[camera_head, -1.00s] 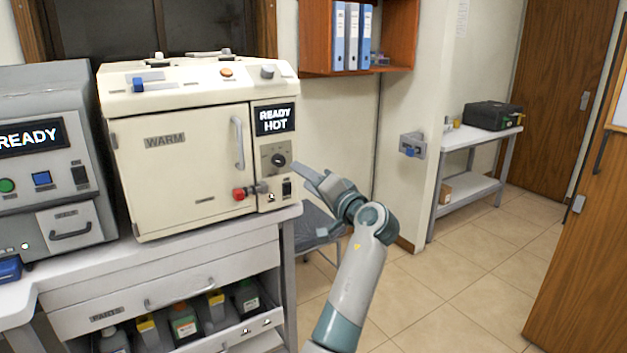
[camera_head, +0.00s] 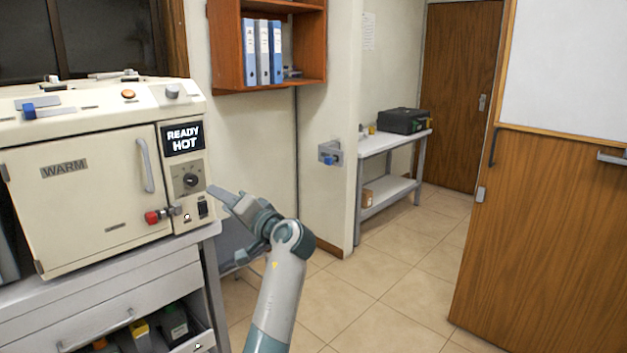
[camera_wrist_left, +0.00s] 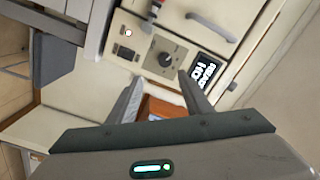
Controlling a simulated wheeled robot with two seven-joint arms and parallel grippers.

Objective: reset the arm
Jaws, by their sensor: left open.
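My left gripper (camera_head: 222,196) is in front of the right edge of the cream oven (camera_head: 85,190), close to its control panel with the dial and the "READY HOT" display (camera_head: 183,138). In the left wrist view its two fingers (camera_wrist_left: 159,80) are spread apart with nothing between them. That view is tilted and shows the dial (camera_wrist_left: 166,60) beyond the fingertips. Whether the fingers touch the oven cannot be told. The oven door, marked "WARM", is shut. My right gripper is not in view.
The oven stands on a workbench (camera_head: 120,290) with an open drawer of bottles. A shelf with blue binders (camera_head: 262,52) hangs on the wall. A side table (camera_head: 395,142) holds a black case (camera_head: 403,120). A wooden panel (camera_head: 550,240) stands at right. The tiled floor between is clear.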

